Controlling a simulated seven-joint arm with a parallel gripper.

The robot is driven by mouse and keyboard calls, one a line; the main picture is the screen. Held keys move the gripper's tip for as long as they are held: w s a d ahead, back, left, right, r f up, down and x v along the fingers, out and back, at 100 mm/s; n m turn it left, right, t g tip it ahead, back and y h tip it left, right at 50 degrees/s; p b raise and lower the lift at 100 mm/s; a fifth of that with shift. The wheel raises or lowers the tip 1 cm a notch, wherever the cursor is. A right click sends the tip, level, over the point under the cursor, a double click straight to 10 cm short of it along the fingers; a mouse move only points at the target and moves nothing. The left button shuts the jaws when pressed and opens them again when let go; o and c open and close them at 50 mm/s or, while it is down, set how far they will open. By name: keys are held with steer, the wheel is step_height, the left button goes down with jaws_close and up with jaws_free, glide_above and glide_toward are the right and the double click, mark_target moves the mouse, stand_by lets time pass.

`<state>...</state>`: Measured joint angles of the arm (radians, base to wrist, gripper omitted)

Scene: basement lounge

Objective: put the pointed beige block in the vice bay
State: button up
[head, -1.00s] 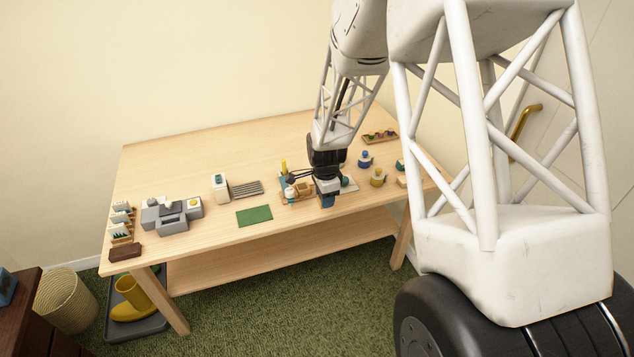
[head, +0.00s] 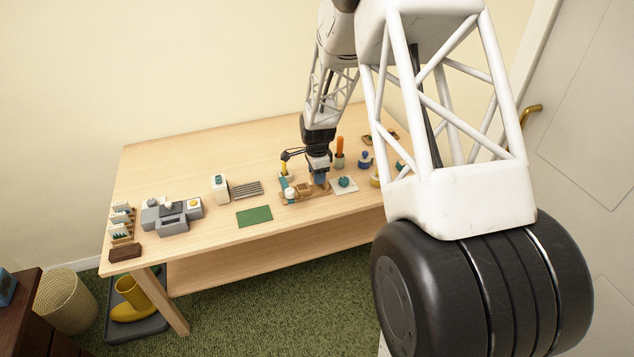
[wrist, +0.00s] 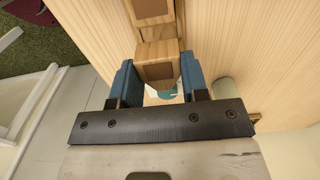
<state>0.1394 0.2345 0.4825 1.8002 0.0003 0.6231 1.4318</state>
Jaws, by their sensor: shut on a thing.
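My gripper (head: 319,180) is low over the right end of a small wooden holder (head: 302,192), which looks like the vice. In the wrist view, its blue fingers (wrist: 158,82) are shut on a wood-grained piece (wrist: 157,50) with a brown panel on its end. I cannot tell whether this piece is the pointed beige block or part of the vice. Another wooden part with a brown face (wrist: 152,9) is just beyond it. The held piece is hidden by my gripper in the head view, and no pointed tip shows clearly.
A white plate with a teal ball (head: 344,182) is right of my gripper. An orange-topped holder (head: 340,148) and a blue item (head: 365,159) stand behind. A green mat (head: 254,215) and a grey machine (head: 172,216) are to the left. Bare tabletop lies along the back.

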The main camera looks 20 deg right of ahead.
stand_by(0.3)
steer(key=shift+f, duration=1.8)
steer(key=shift+f, duration=0.1)
steer(key=o, duration=1)
step_height(320, 180, up, 12)
steer(key=shift+r, duration=0.15)
steer(key=shift+r, duration=0.1)
